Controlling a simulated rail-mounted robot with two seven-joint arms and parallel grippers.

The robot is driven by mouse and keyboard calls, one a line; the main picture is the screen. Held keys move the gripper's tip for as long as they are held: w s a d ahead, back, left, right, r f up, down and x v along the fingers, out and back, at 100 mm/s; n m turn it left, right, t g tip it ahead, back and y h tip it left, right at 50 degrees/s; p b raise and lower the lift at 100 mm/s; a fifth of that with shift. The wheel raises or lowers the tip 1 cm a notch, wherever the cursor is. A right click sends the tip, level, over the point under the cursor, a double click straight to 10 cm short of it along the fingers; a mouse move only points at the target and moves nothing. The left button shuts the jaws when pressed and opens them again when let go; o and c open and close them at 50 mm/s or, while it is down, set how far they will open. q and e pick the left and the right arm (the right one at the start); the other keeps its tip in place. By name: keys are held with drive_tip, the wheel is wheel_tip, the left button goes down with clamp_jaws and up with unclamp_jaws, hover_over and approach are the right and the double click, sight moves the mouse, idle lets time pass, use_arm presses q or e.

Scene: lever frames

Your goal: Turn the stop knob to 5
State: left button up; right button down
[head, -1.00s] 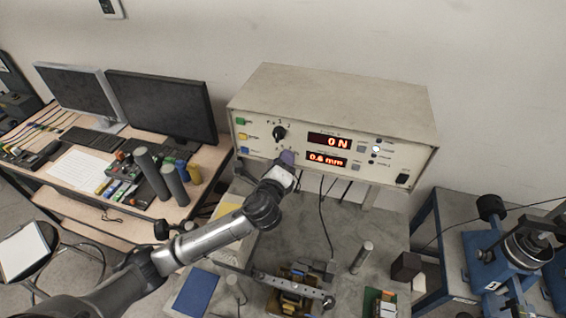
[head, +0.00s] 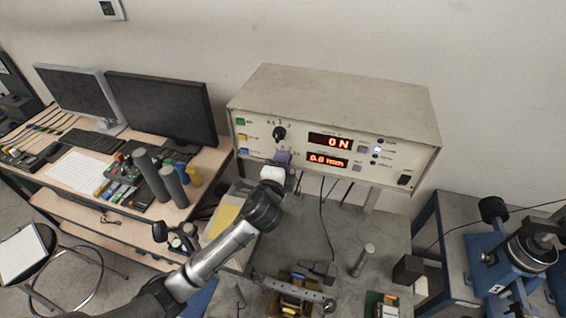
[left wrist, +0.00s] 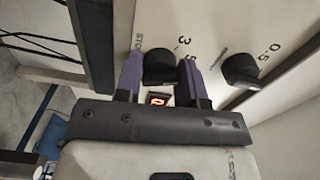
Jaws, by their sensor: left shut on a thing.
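A beige control box (head: 330,95) stands behind the bench, with knobs, buttons and two red displays on its front. My left gripper (head: 283,156) is at the lower left of this front panel. In the left wrist view its purple fingers (left wrist: 159,70) are shut on the black stop knob (left wrist: 158,66), one finger on each side. The label STOP and the numbers 3 and 5 are printed near this knob. The knob's pointer setting cannot be made out. In the head view the gripper hides the stop knob. My right gripper is not in view.
A second black knob (head: 279,133) sits just above the gripper; it also shows in the left wrist view (left wrist: 240,70). The upper display (head: 330,141) reads ON; the lower display (head: 327,160) shows a blurred mm value. Cables hang below the box. Fixtures (head: 295,295) stand on the bench.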

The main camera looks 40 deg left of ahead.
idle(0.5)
use_arm(q)
drive_tip(key=o, duration=0.9)
drive_tip(key=b+v, duration=0.2)
drive_tip(key=v, duration=1.2)
drive_tip(key=shift+b, duration=0.35)
drive_tip(key=shift+a, duration=0.1)
drive_tip(key=shift+w, duration=0.1)
